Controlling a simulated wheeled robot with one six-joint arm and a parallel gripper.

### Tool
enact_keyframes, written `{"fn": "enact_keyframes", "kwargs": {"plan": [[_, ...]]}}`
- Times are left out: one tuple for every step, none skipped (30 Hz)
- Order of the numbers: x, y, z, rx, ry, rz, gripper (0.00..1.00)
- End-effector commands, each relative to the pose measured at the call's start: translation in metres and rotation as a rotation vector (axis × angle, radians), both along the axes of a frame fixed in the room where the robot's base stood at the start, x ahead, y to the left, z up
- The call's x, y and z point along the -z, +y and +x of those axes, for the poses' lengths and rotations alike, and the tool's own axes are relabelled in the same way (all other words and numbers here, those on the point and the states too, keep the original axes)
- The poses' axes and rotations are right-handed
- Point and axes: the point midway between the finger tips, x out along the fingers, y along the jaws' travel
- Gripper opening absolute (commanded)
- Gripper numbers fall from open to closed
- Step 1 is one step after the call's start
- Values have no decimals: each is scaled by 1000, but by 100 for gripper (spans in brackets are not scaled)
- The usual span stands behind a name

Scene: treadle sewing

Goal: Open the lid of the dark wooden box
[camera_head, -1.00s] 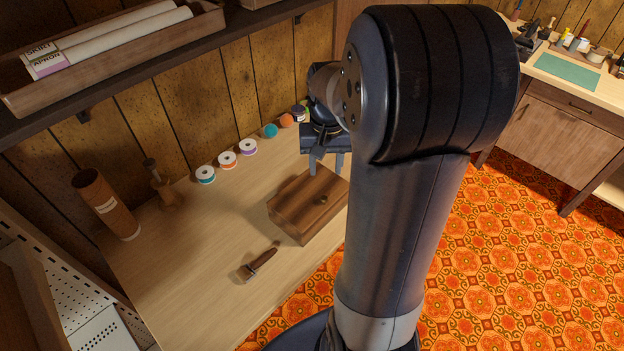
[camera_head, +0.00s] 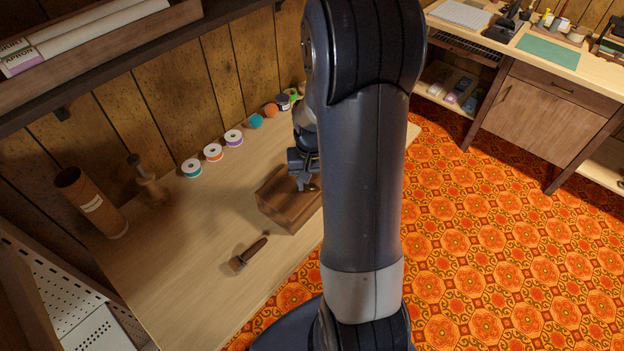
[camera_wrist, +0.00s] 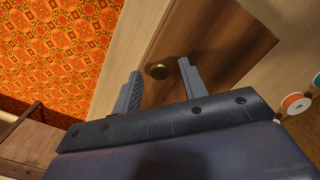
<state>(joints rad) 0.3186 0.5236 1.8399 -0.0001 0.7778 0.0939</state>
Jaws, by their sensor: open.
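The dark wooden box (camera_head: 284,212) sits on the light wooden table, its right part hidden behind my arm in the head view. Its lid looks shut. In the head view my gripper (camera_head: 308,187) is over the box, partly hidden by my arm.
A brush-like tool (camera_head: 248,254) lies on the table (camera_head: 190,270) left of the box. A brown cylinder (camera_head: 91,203) stands at the left. A shelf (camera_head: 150,65) overhangs the table.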

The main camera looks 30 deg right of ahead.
Motion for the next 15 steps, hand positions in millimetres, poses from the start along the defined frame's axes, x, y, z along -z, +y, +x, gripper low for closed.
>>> {"fn": "enact_keyframes", "kwargs": {"plan": [[0, 0, 0, 0, 0, 0, 41], [0, 0, 0, 0, 0, 0, 41], [0, 0, 0, 0, 0, 0, 41], [0, 0, 0, 0, 0, 0, 39], [0, 0, 0, 0, 0, 0, 37], [0, 0, 0, 0, 0, 0, 33], [0, 0, 0, 0, 0, 0, 31], [0, 0, 0, 0, 0, 0, 28], [0, 0, 0, 0, 0, 0, 25], [0, 0, 0, 0, 0, 0, 23], [0, 0, 0, 0, 0, 0, 20], [0, 0, 0, 0, 0, 0, 17], [0, 0, 0, 0, 0, 0, 14], [0, 0, 0, 0, 0, 0, 12], [-1, 0, 0, 0, 0, 0, 9]]}}
